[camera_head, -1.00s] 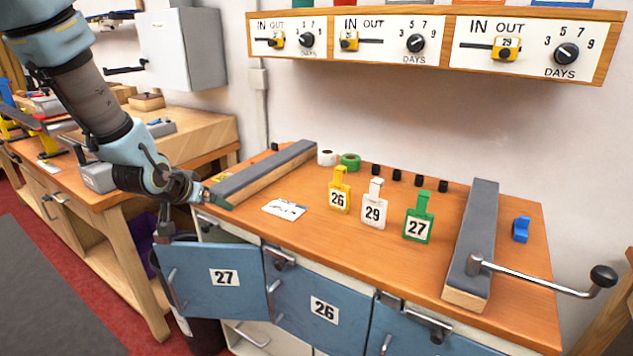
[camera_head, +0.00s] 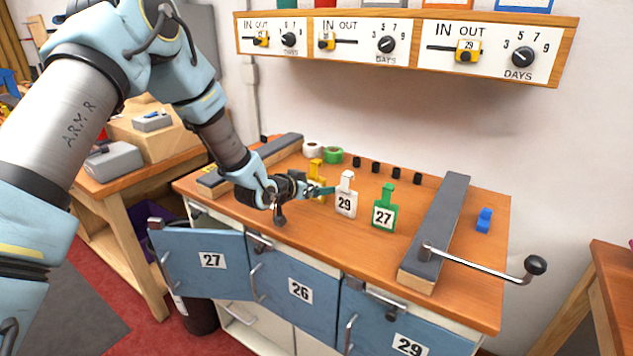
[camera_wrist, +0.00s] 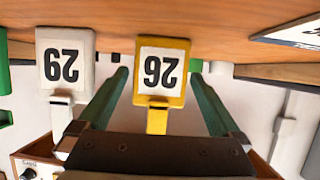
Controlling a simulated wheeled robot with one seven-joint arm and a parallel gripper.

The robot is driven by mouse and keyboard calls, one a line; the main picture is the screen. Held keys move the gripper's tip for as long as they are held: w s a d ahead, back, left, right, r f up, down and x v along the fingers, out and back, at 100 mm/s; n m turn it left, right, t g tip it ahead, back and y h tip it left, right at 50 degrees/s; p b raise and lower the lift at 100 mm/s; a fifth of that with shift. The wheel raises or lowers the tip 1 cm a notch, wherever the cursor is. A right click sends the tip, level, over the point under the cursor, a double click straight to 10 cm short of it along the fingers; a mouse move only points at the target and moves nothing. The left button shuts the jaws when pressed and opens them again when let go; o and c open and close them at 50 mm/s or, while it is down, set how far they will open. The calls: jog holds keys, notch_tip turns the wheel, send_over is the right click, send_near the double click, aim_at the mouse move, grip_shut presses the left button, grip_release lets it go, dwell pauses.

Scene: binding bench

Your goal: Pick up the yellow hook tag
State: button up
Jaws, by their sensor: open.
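The yellow hook tag (camera_head: 315,166) marked 26 stands on the wooden bench top, partly hidden behind my gripper (camera_head: 317,190) in the head view. In the wrist view, which is upside down, the yellow tag (camera_wrist: 161,98) shows its 26 label between the two green fingers of my gripper (camera_wrist: 160,76). The fingers are open, with a gap on each side of the tag. The white tag (camera_head: 346,196) marked 29 stands just right of it and also shows in the wrist view (camera_wrist: 88,40), close to one finger. The green tag (camera_head: 385,209) marked 27 is farther right.
A grey-topped bar (camera_head: 440,225) with a crank handle lies at the right of the bench (camera_head: 400,270). Tape rolls (camera_head: 333,155) and several black pegs (camera_head: 375,166) stand behind the tags. The blue door marked 27 (camera_head: 190,262) stands ajar below.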

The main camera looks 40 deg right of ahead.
aim_at(322, 182)
jog(key=shift+p+x, duration=0.45)
jog(key=shift+x, duration=1.15)
jog(key=shift+r, duration=0.15)
jog(key=c, duration=1.3)
jog(key=shift+o, duration=0.2)
jog(key=shift+r, duration=0.15)
